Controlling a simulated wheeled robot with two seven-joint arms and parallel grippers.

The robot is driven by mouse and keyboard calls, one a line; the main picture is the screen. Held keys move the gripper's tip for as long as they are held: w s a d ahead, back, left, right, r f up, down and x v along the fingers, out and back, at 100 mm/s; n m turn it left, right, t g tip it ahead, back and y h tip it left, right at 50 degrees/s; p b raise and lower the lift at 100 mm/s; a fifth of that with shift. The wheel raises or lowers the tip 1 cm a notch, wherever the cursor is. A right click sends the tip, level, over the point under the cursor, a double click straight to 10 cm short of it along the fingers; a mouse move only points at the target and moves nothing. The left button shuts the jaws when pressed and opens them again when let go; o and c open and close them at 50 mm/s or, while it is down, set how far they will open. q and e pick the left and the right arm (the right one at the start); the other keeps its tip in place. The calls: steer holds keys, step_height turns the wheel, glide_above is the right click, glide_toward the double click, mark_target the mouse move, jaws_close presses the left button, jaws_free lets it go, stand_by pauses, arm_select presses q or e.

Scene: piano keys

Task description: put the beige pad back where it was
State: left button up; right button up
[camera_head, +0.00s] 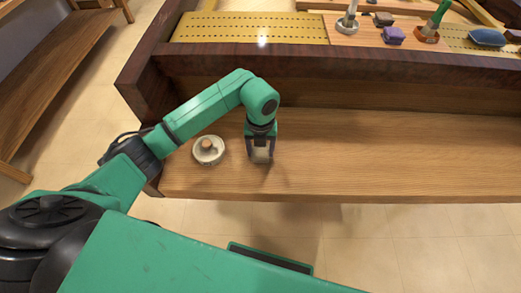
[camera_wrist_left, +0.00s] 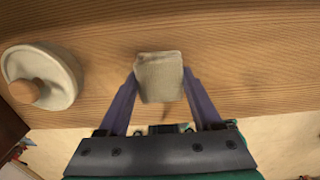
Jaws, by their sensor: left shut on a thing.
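The beige pad (camera_wrist_left: 160,78) is a small block between the fingers of my left gripper (camera_wrist_left: 160,85), in the left wrist view. In the head view my left gripper (camera_head: 261,152) points down over the wooden ledge, with the beige pad (camera_head: 261,155) at its tips. The gripper is shut on the pad. I cannot tell whether the pad touches the ledge. My right gripper does not show.
A round pale dish with a wooden knob (camera_head: 208,150) stands on the ledge (camera_head: 380,150) just left of the gripper. The ledge is clear to the right. Behind a raised dark wooden rail (camera_head: 380,75) are a perforated brass plate (camera_head: 250,27), a purple block (camera_head: 393,36) and a green-handled tool (camera_head: 436,20).

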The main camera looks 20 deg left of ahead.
mark_target(260, 150)
arm_select(q)
steer(key=shift+f, duration=0.55)
steer(key=shift+f, duration=0.1)
steer(key=o, duration=1.3)
steer(key=shift+r, duration=0.25)
step_height(260, 150, up, 12)
steer(key=shift+f+b, duration=0.1)
steer(key=shift+b, duration=0.45)
steer(key=shift+f, duration=0.1)
